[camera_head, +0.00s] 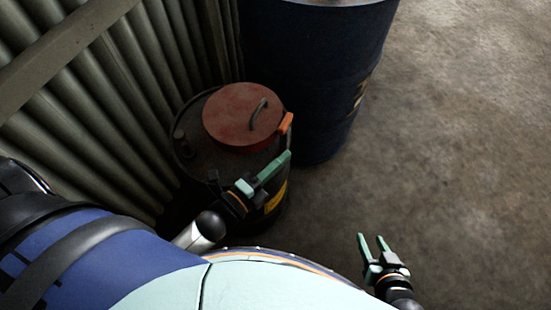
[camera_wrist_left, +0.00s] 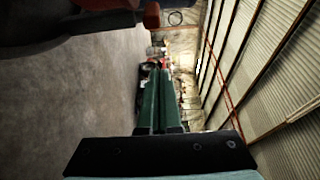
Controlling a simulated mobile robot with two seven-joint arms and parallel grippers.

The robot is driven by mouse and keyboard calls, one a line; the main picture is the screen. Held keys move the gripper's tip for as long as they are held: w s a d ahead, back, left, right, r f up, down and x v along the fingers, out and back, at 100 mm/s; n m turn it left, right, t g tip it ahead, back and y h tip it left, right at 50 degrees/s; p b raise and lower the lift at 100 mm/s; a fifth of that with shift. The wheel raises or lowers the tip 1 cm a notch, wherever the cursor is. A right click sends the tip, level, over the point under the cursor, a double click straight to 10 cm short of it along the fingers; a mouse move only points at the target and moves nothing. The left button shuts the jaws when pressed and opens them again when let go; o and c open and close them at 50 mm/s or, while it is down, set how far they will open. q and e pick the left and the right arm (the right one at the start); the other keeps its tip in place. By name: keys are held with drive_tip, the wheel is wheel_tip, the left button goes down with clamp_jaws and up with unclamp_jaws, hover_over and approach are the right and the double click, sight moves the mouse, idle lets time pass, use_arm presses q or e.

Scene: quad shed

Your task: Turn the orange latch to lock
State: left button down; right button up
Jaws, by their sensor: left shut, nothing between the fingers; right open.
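The orange latch (camera_head: 286,123) sits at the right edge of the red round lid (camera_head: 232,118) on a dark drum (camera_head: 190,145). In the left wrist view the latch (camera_wrist_left: 151,15) shows at the top, beside the dark drum. My left gripper (camera_head: 287,155) is shut and empty, its green fingers just below the latch in the head view and apart from it. Its closed fingers (camera_wrist_left: 159,75) also show in the left wrist view. My right gripper (camera_head: 372,238) is open and empty, low over the floor at the lower right.
A large blue drum (camera_head: 305,75) stands right behind the dark drum. A corrugated metal wall (camera_head: 110,100) runs along the left. The concrete floor (camera_head: 460,130) on the right is clear. The lid has a curved handle (camera_head: 258,112).

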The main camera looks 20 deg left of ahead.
sight(285, 125)
use_arm(q)
drive_tip(key=shift+w+a, duration=0.25)
drive_tip(key=shift+w, duration=0.85)
drive_tip(key=shift+w+a, duration=0.25)
drive_tip(key=shift+w, duration=0.8)
drive_tip(key=shift+w+a, duration=0.25)
drive_tip(key=shift+w, duration=0.85)
use_arm(e)
drive_tip(key=shift+s+f, duration=0.1)
drive_tip(key=shift+s, duration=0.05)
